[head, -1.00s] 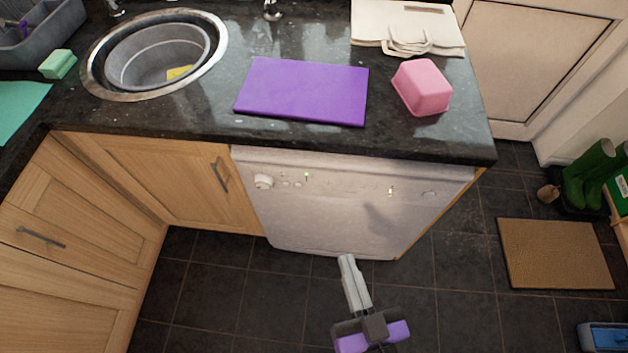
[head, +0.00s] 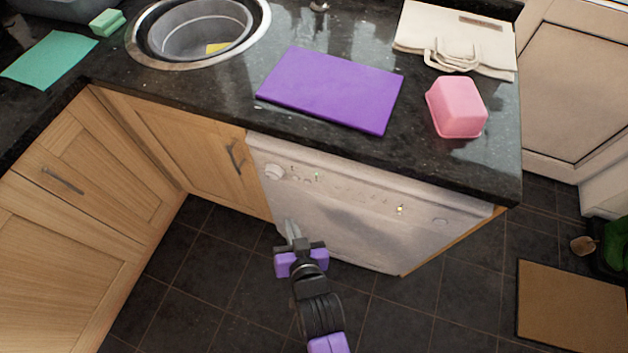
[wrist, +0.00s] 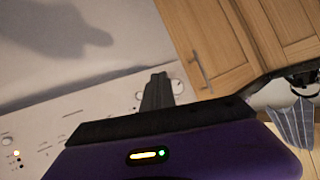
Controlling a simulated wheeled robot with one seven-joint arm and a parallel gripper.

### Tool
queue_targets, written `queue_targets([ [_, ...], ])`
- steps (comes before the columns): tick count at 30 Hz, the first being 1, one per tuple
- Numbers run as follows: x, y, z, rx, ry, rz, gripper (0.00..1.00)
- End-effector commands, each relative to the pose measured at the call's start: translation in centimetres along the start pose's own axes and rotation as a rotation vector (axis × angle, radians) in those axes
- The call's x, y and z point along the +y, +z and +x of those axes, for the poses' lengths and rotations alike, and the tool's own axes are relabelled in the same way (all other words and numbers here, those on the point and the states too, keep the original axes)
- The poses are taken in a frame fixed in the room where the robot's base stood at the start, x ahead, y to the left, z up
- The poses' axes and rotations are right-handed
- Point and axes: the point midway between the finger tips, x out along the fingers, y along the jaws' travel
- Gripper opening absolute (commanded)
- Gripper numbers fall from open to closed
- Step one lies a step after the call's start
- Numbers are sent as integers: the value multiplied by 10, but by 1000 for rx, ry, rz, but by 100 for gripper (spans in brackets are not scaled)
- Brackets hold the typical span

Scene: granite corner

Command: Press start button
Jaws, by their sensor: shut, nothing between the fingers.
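A white dishwasher (head: 345,225) is built in under the counter, its control panel along the top edge. The panel has a round dial (head: 274,172) at the left, small buttons with a green light (head: 316,175), and a bright light (head: 400,210) further right. I cannot tell which control is the start button. My gripper (head: 291,226) is shut and empty, in front of the dishwasher's left part, below the dial in the head view. In the wrist view the shut fingers (wrist: 158,88) appear beside the dial (wrist: 177,87); contact cannot be told. Panel lights (wrist: 16,154) show at lower left.
Wooden cabinets (head: 190,140) adjoin the dishwasher on the left. The dark counter above holds a purple board (head: 332,88), a pink tub (head: 457,107) and a cream bag (head: 455,40). Dark floor tiles (head: 400,310) are clear in front. A brown mat (head: 572,305) lies at right.

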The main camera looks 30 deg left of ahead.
Motion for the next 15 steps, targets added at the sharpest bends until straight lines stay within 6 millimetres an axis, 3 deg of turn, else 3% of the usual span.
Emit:
queue_targets([
  [15,7,-5,9,2,2,3,0],
])
